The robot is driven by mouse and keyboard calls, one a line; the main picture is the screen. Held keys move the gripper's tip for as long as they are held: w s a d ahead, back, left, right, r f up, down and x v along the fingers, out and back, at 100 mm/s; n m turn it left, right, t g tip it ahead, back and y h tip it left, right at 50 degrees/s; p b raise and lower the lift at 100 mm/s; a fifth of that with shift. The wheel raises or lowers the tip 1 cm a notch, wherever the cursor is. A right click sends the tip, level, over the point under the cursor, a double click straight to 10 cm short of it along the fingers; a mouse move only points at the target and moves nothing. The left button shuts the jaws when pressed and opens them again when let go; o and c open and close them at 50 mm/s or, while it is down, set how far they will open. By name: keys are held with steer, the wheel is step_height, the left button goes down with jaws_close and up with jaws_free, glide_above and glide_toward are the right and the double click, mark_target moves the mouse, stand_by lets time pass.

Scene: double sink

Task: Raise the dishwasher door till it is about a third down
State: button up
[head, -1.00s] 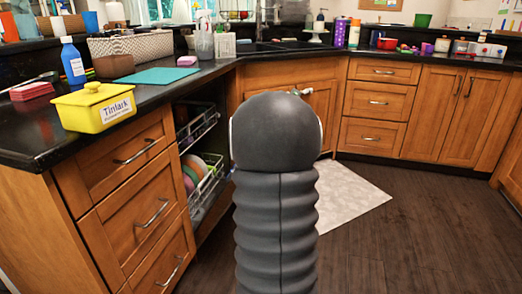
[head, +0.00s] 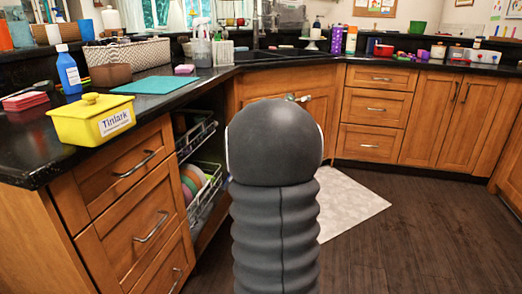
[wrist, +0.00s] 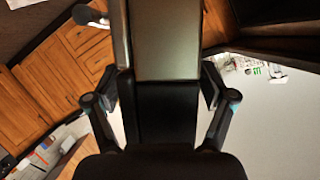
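The open dishwasher is left of centre in the head view, with an upper rack (head: 196,139) and a lower rack (head: 204,197) showing in the dark opening. Colourful plates stand in the lower rack. My dark arm hides the door and my gripper in this view. In the wrist view, a thick panel, grey above and black below, which looks like the dishwasher door (wrist: 167,40), fills the space between the fingers. My gripper (wrist: 168,88) has one finger against each side of it, and looks shut on it. The door's angle does not show.
A yellow Tinlark box (head: 92,120) sits near the counter's left front edge, above wooden drawers (head: 140,215). A pale rug (head: 350,205) lies on the dark floor, which is clear at the right. Wooden cabinets (head: 440,115) line the back.

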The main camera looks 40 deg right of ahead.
steer(key=shift+a, duration=0.2)
steer(key=v, duration=1.1)
steer(key=shift+s+a+r, duration=0.15)
steer(key=shift+s+a, duration=0.05)
stand_by(0.3)
